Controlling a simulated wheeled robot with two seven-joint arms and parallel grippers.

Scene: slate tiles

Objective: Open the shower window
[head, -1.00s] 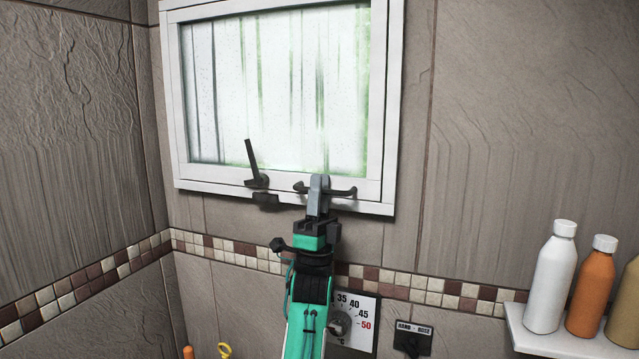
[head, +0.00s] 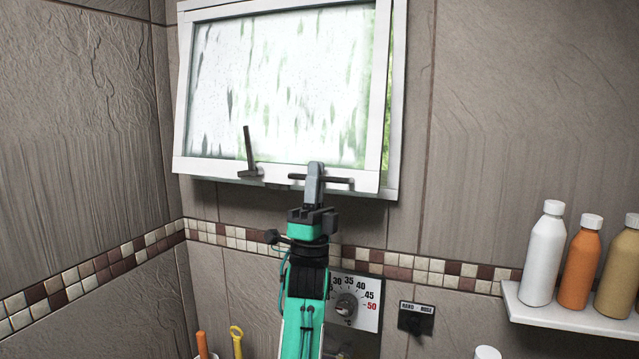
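The shower window (head: 225,169) is a white-framed sash with wet, frosted glass, high on the tiled wall. Its lower edge stands out from the fixed frame (head: 397,120), and a strip of green shows through the gap at its right side. A dark lever (head: 248,150) stands upright on the lower rail. A dark horizontal bar handle (head: 340,180) sits to its right. My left gripper (head: 316,178) reaches up from below and is shut around the bar handle, hiding its middle. My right gripper is not in view.
A white shelf (head: 560,318) at the right holds white, orange and tan bottles. A temperature dial (head: 346,305) and a hand-hose fitting (head: 415,320) are on the wall below the window. Orange and yellow handles stand at the bottom left.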

